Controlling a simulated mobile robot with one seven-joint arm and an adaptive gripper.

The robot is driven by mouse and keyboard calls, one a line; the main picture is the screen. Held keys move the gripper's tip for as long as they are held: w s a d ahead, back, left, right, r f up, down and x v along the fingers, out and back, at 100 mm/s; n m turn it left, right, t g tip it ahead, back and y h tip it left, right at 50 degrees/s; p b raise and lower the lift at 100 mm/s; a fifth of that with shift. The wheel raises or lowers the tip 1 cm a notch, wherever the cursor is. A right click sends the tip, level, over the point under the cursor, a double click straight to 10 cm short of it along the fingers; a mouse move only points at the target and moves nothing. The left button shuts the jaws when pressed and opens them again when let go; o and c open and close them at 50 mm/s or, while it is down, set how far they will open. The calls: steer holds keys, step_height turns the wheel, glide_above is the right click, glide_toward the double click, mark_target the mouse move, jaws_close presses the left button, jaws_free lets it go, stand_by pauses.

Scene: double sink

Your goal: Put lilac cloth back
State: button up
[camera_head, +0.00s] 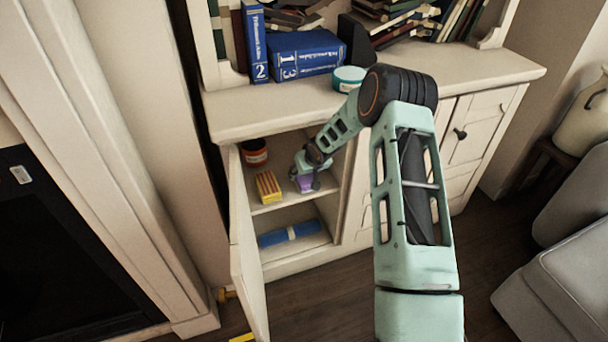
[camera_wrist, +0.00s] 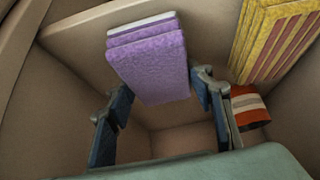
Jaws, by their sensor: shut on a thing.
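The folded lilac cloth (camera_head: 305,184) is in the upper compartment of the open cabinet, at the right side of the shelf (camera_head: 291,198). My gripper (camera_head: 309,172) reaches into that compartment from the right and is shut on the cloth. In the wrist view the cloth (camera_wrist: 150,62) is a thick folded stack between the two dark blue fingers of my gripper (camera_wrist: 162,104). Whether the cloth touches the shelf I cannot tell. My forearm hides part of the cabinet front.
A yellow striped block (camera_head: 268,187) lies left of the cloth, with an orange-red can (camera_head: 254,153) behind it. A blue roll (camera_head: 290,234) lies in the lower compartment. The cabinet door (camera_head: 246,262) stands open at left. Books and a teal tin (camera_head: 349,78) are on the countertop.

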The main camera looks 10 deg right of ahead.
steer(key=shift+r, duration=0.1)
steer(key=shift+f, duration=0.2)
steer(key=o, duration=1)
steer(key=shift+r, duration=0.15)
steer(key=shift+r, duration=0.25)
steer(key=p+v, duration=0.3)
steer(key=v, duration=0.8)
steer(key=shift+s+r+p, duration=0.15)
steer(key=shift+s+p, duration=0.15)
steer(key=shift+s, duration=0.05)
